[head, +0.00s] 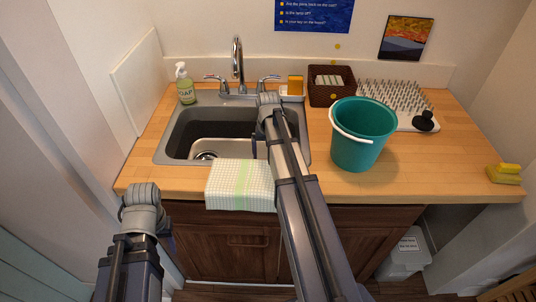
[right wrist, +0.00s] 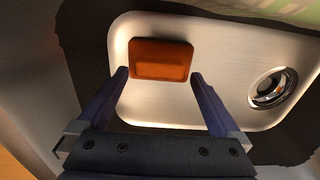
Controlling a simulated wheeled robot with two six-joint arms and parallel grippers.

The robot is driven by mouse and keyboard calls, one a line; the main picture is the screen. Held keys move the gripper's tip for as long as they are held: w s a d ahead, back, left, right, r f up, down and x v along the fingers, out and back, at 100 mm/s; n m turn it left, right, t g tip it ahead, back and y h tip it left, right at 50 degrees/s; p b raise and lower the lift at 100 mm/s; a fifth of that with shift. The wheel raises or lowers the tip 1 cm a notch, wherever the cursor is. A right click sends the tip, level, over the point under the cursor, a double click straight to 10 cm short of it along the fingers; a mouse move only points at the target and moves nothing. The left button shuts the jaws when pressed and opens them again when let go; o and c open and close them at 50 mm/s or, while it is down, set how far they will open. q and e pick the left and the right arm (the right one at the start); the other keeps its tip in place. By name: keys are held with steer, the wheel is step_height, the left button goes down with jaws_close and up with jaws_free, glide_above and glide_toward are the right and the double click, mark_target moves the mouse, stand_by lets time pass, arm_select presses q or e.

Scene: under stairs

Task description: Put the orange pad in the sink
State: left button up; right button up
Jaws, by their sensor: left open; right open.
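The orange pad (right wrist: 160,60) lies on the pale metal floor of the sink (right wrist: 228,55), apart from the round drain, in the right wrist view. In the head view the sink (head: 212,128) is set in the wooden counter, and my right arm hides the pad. My right gripper (right wrist: 159,75) is open above the basin, its fingers apart either side of the pad's near edge, with nothing held. Whether they touch the floor I cannot tell. My left gripper (head: 166,240) is open, low in front of the counter, largely hidden by its own wrist.
A checked cloth (head: 240,186) hangs over the front edge. A teal bucket (head: 362,135) stands right of the sink. Behind are a soap bottle (head: 185,84), faucet (head: 237,65), orange-yellow sponge (head: 295,85), basket (head: 331,87) and drying mat (head: 395,98). Another sponge (head: 504,174) lies far right.

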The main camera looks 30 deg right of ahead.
step_height(320, 180, up, 10)
steer(key=p, duration=0.9)
